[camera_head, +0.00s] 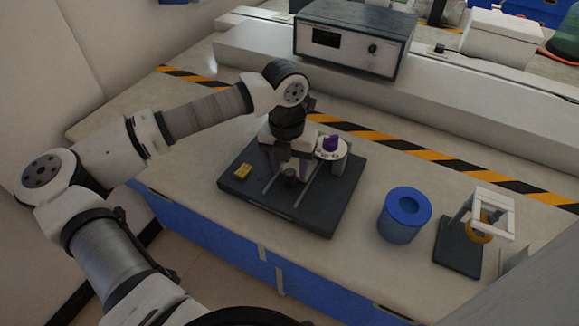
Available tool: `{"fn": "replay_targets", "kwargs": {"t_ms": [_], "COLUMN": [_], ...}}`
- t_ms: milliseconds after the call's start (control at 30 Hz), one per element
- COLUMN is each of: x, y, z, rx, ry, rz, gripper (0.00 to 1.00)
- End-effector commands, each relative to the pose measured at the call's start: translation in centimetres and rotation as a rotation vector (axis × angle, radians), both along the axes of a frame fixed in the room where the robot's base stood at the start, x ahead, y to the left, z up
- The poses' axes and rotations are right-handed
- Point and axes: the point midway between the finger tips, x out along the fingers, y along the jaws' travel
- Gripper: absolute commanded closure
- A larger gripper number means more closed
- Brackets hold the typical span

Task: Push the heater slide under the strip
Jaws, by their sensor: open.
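A dark rectangular base plate (313,218) sits on the bench with two pale rails (272,181) on it. A small dark block with a knob (289,175), which looks like the heater slide, lies between the rails. My gripper (284,163) is over the rails, close above or behind this block; I cannot tell whether they touch. A round pale holder with a purple piece (331,143) stands on a post at the plate's right rear. The strip cannot be made out; my gripper and wrist cover part of the fixture.
A yellow block (242,172) lies at the plate's left. A blue cylinder (404,214) and a white frame on a dark base (459,248) stand to the right. A grey instrument box (354,36) is on the raised ledge behind the striped tape (374,137).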

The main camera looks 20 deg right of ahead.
Motion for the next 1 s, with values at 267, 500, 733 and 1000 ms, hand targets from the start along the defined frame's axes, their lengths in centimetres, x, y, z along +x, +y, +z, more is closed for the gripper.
{"fn": "replay_targets", "kwargs": {"t_ms": [267, 500, 733, 1000], "x": [0.3, 0.3, 0.4, 0.3], "y": [0.1, 0.3, 0.3, 0.4], "z": [5.6, 10.6, 12.8, 13.0], "rx": [0.000, -0.001, -0.001, -0.001], "ry": [-0.007, -0.004, -0.001, 0.000], "rz": [0.000, 0.000, 0.000, -0.001], "gripper": [0.53, 0.53, 0.53, 0.53]}}
